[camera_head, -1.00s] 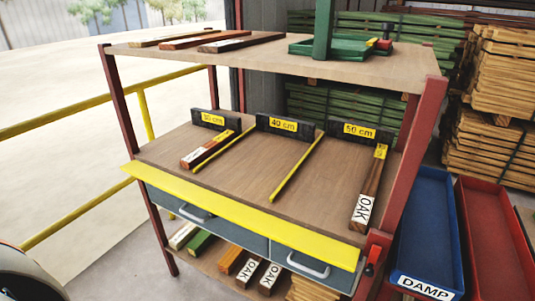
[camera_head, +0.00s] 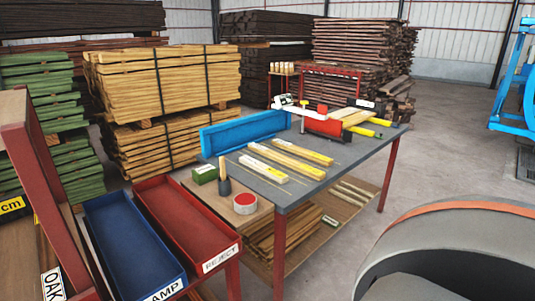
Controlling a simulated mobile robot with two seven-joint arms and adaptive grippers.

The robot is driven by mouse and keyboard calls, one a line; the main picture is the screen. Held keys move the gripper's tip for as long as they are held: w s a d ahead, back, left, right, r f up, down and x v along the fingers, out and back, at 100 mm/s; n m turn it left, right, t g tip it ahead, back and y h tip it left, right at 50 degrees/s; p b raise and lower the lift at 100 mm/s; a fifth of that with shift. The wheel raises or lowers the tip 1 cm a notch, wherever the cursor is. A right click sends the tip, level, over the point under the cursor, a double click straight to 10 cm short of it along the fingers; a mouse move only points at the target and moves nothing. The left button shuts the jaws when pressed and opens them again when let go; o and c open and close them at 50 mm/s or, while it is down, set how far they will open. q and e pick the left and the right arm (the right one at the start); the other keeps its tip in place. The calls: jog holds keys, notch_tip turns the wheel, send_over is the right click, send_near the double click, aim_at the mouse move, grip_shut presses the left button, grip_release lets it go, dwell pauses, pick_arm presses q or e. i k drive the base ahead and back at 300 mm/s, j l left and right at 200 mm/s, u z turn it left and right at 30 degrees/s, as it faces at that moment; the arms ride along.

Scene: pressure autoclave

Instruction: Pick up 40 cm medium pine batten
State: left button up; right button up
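Three pale pine-coloured battens lie side by side on a grey-topped workbench (camera_head: 330,176) in the middle of the view. They are a left batten (camera_head: 264,168), a middle batten (camera_head: 287,160) and a right batten (camera_head: 303,152), with pale or yellow marks on them. The marks are too small to read, so I cannot tell which is the 40 cm medium one. Neither of my grippers is in view.
A blue tray (camera_head: 125,245) and a red tray (camera_head: 185,225) marked REJECT stand at the lower left, beside the rack (camera_head: 50,200). Open floor lies right (camera_head: 450,160).

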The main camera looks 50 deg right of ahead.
aim_at(327, 162)
jog(key=z, duration=1.75)
jog(key=i+l+u, duration=0.15)
jog(key=i+l, duration=0.35)
jog(key=i+l+u, duration=0.1)
jog(key=i+l, duration=0.4)
jog(key=l, duration=0.3)
